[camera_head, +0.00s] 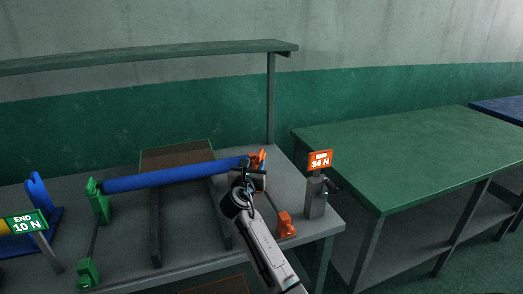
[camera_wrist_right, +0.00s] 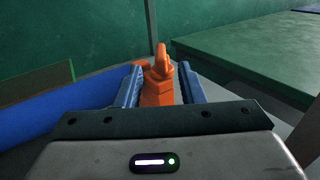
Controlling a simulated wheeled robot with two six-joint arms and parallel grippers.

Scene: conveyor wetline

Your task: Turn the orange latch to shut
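The orange latch (camera_head: 262,158) stands at the right end of a long blue roller (camera_head: 170,176) on the grey table. In the right wrist view the latch (camera_wrist_right: 160,88) is upright, with a narrow upper part above a wider body. My right gripper (camera_head: 253,170) is at the latch and partly hides it in the head view. Its two blue fingers (camera_wrist_right: 160,72) are apart, one on each side of the orange body. I cannot tell whether they touch it. My left gripper is not in view.
A green bracket (camera_head: 99,203) carries the roller's left end. Another orange block (camera_head: 286,226) sits near the front edge. An orange "END 34 N" sign (camera_head: 320,160) stands on a grey post at right, and a green "END 10 N" sign (camera_head: 25,222) at left. A green-topped table (camera_head: 420,150) is at right.

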